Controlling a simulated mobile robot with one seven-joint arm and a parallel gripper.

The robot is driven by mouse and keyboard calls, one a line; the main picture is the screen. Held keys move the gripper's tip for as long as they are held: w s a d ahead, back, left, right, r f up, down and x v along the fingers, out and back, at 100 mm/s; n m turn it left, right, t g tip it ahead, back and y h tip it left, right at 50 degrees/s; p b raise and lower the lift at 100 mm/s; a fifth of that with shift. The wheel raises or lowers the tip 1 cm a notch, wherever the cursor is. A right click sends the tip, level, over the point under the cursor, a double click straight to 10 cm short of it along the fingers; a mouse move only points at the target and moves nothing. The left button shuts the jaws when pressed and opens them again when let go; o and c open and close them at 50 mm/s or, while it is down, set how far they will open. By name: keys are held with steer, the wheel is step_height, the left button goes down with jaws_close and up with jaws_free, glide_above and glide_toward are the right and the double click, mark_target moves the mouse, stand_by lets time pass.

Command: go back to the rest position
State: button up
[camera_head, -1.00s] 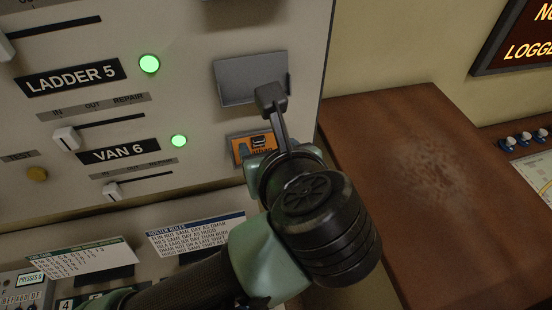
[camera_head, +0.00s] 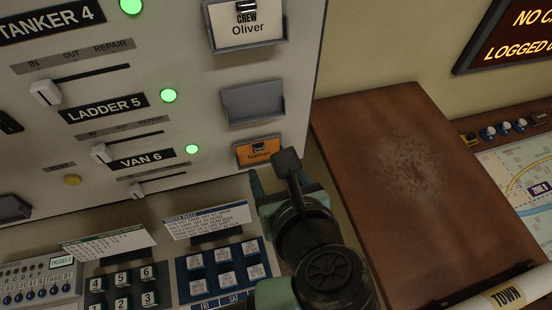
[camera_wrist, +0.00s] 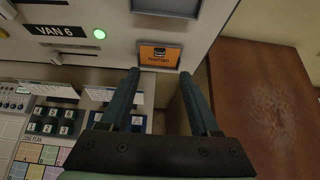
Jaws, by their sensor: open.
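My gripper (camera_wrist: 160,100) is open and empty in the wrist view, its two dark fingers apart and pointing at the lower right of the panel. In the head view my gripper (camera_head: 272,180) is seen partly from behind, just below an orange name card (camera_head: 258,154) that sits in the holder right of VAN 6. That card also shows in the wrist view (camera_wrist: 158,57), ahead of and between the fingertips, apart from them. My arm hides part of the desk below.
The upright panel (camera_head: 190,60) has sliders, green lamps, an empty grey holder (camera_head: 253,101) and a white Oliver card (camera_head: 246,28). Below are keypads (camera_head: 223,275) and paper cards. A brown wooden surface (camera_head: 430,220) lies right, with a map (camera_head: 525,185) beyond.

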steer(key=shift+s+r+p, duration=0.2)
steer(key=shift+s+p, duration=0.1)
stand_by(0.5)
steer(key=w+d+r+n+t+h+b, duration=0.5)
steer(key=d+r+h, duration=0.1)
steer(key=d+r, duration=0.65)
step_height(320, 180, up, 11)
steer(key=d+n+t+h+b, duration=0.2)
steer(key=n+t+h+b, duration=0.15)
steer(key=n, duration=0.25)
steer(key=s+a+r+n+t+h+b, duration=0.1)
steer(key=s+a+r+n+t+b, duration=0.2)
steer(key=r+n, duration=0.4)
steer(key=s+a+n+t+y+b, duration=0.1)
steer(key=a+n+t+y, duration=0.4)
steer(key=a+n, duration=0.8)
steer(key=n+y+b, duration=0.1)
steer(key=n+y, duration=0.1)
steer(key=y, duration=0.1)
steer(key=shift+s+a+n+b, duration=0.15)
steer(key=shift+s+n+b, duration=0.15)
steer(key=shift+b, duration=0.1)
